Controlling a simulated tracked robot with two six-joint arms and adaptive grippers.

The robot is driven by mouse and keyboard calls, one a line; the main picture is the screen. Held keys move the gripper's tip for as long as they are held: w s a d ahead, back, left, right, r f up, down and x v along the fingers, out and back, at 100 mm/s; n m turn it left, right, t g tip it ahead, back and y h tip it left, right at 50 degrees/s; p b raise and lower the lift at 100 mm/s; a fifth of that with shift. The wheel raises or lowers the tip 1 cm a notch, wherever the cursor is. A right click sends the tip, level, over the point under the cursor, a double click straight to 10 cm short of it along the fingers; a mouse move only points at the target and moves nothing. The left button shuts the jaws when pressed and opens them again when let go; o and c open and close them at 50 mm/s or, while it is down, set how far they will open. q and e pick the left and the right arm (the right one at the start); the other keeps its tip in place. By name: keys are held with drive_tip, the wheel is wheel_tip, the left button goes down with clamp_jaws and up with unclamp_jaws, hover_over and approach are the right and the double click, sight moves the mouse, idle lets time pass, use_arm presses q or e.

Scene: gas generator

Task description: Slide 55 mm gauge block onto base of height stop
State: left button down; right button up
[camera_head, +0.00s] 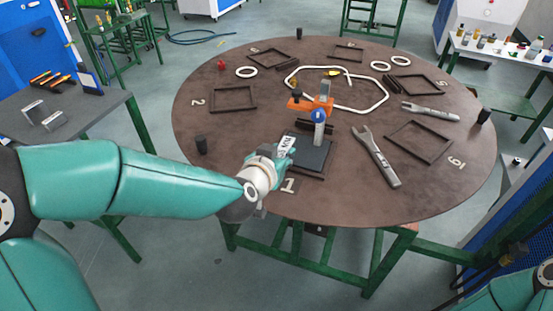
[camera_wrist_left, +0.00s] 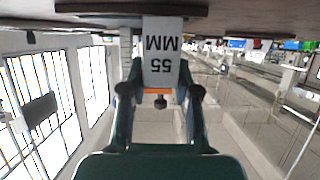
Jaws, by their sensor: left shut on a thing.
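The 55 mm gauge block (camera_head: 286,145) is a light grey block with dark lettering. In the left wrist view the block (camera_wrist_left: 162,55) shows "55 MM" upside down. My left gripper (camera_head: 276,158) is shut on it, with a finger on each side in the left wrist view (camera_wrist_left: 161,92). The height stop has a dark flat base (camera_head: 316,158), a grey post (camera_head: 318,134), a blue knob (camera_head: 318,116) and an orange arm (camera_head: 303,104). The block is at the base's left edge, beside the post; I cannot tell whether it touches the base. My right gripper is out of view.
The round brown table (camera_head: 240,128) holds several dark frames, white rings, a white hexagonal loop (camera_head: 365,108) and two grey wrenches, one (camera_head: 378,158) right of the stop. A black cylinder (camera_head: 201,145) stands near the left edge. The tabletop left of the stop is mostly clear.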

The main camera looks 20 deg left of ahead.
sight(288, 140)
use_arm(q)
drive_tip(key=shift+w+r+p, duration=0.1)
drive_tip(key=shift+w+p, duration=0.4)
drive_tip(key=shift+w, duration=2.6)
drive_tip(key=shift+f, duration=0.25)
drive_tip(key=c, duration=0.8)
unclamp_jaws()
drive_tip(key=shift+o, duration=0.2)
drive_tip(key=shift+s, duration=0.1)
drive_tip(key=v, duration=1.2)
drive_tip(key=shift+f, duration=0.15)
